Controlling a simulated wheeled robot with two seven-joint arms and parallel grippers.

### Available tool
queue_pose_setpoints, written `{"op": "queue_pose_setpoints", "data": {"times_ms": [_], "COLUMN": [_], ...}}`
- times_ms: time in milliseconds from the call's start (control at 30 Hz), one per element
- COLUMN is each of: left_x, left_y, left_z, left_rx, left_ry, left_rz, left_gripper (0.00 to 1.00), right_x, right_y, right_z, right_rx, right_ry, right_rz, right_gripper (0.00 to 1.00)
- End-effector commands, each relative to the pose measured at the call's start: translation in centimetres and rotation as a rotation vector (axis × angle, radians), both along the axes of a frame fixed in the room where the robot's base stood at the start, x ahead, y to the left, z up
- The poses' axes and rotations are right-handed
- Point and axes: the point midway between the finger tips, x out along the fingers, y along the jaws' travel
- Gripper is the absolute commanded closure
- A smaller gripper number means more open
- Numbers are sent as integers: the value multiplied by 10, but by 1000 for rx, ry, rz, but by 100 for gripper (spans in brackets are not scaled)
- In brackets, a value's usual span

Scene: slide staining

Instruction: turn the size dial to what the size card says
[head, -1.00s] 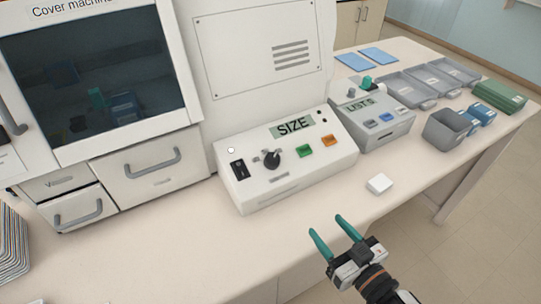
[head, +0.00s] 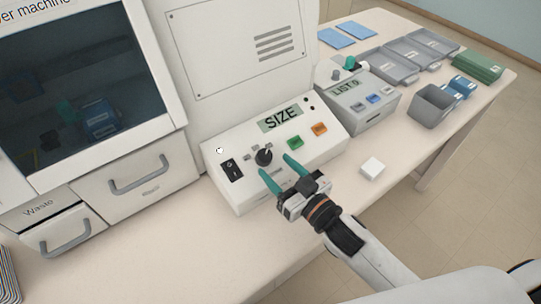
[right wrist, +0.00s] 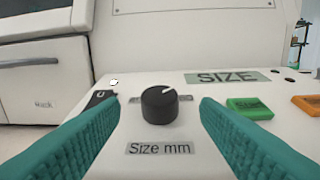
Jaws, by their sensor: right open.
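The size dial (head: 264,157) is a black round knob on the sloped front of the white box labelled SIZE (head: 234,191). In the right wrist view the dial (right wrist: 159,106) sits between and beyond my fingertips, above the words "Size mm". Its white mark points up and to the right. My right gripper (head: 276,165) is open and empty, with its teal fingers pointing at the dial, apparently just short of it. The box's display (head: 280,118) reads SIZE. I cannot make out a size card. My left gripper is not in view.
Beside the dial are a black switch (head: 230,169), a green button (head: 295,142) and an orange button (head: 320,129). A LIST box (head: 359,112) stands to the right. A small white block (head: 372,167) lies on the table. The cover machine (head: 88,80) stands at left.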

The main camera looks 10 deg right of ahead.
Motion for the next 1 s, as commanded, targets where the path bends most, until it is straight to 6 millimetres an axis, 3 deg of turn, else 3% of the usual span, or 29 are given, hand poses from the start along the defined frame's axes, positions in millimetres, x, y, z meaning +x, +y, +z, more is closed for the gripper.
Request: {"op": "queue_pose_setpoints", "data": {"times_ms": [200, 567, 667, 867, 1000], "left_x": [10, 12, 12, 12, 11], "left_y": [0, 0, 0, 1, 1], "left_z": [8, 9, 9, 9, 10], "left_rx": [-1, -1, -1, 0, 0], "left_ry": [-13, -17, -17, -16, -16], "left_rz": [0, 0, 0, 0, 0], "left_gripper": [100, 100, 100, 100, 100], "right_x": [25, 30, 30, 30, 30], "right_y": [11, 14, 14, 14, 14], "right_z": [1, -1, 0, 0, 0], "right_rx": [0, 0, 0, 0, -1], "right_ry": [-1, 1, 0, 0, 0], "right_rz": [0, 1, 1, 1, 4], "right_gripper": [43, 43, 55, 88, 88]}}
